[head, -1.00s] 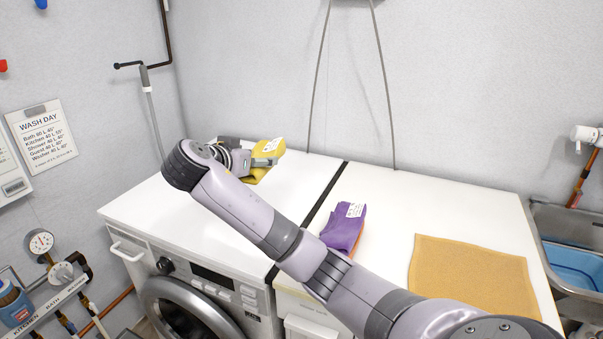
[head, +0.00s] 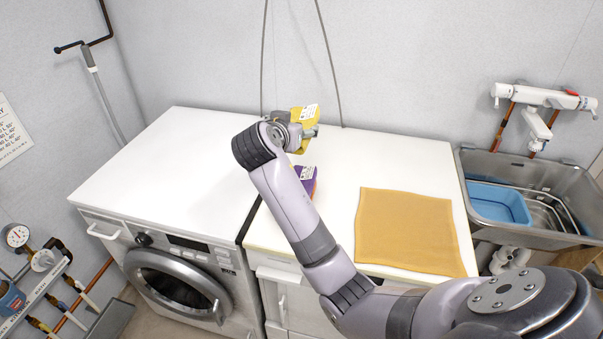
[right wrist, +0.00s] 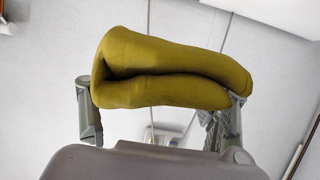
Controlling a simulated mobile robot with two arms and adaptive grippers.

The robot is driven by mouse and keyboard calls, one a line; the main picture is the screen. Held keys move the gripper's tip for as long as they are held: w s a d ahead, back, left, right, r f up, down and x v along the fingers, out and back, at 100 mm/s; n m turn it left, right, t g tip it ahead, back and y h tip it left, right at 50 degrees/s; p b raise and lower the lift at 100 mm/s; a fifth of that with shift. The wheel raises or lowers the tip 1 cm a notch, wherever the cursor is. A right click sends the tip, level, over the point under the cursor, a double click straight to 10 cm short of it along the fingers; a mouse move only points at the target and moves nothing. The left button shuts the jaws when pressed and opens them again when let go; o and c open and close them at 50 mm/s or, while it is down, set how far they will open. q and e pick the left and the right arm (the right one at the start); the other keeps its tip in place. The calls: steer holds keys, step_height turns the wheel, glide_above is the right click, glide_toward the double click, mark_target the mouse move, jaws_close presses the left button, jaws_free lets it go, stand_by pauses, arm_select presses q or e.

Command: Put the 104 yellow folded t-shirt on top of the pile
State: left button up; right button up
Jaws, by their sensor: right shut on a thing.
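The yellow folded t-shirt (head: 303,113) with a white label is in my right gripper (head: 300,135), above the back of the white worktop. In the right wrist view the t-shirt (right wrist: 170,72) fills the space between the two fingers of the gripper (right wrist: 163,108), its fold facing the camera. The pile shows a purple folded t-shirt (head: 308,183) with a white label on top. It is just below and in front of the gripper in the head view, partly hidden by my right arm. I cannot tell the exact gap between them. My left gripper is not in view.
A flat orange-yellow cloth (head: 408,232) lies on the worktop (head: 385,160) to the right. The washing machine's white top (head: 165,170) is clear. A metal sink (head: 468,178) with a blue tub (head: 495,203) stands at the right. The wall is close behind.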

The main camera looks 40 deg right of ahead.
step_height(320, 180, down, 14)
steer(key=shift+f+p, duration=0.25)
steer(key=shift+p, duration=0.95)
steer(key=shift+f, duration=0.25)
steer(key=shift+f, duration=0.2)
steer(key=o, duration=1.2)
steer(key=shift+o, duration=0.2)
steer(key=shift+r, duration=0.1)
steer(key=shift+r, duration=0.1)
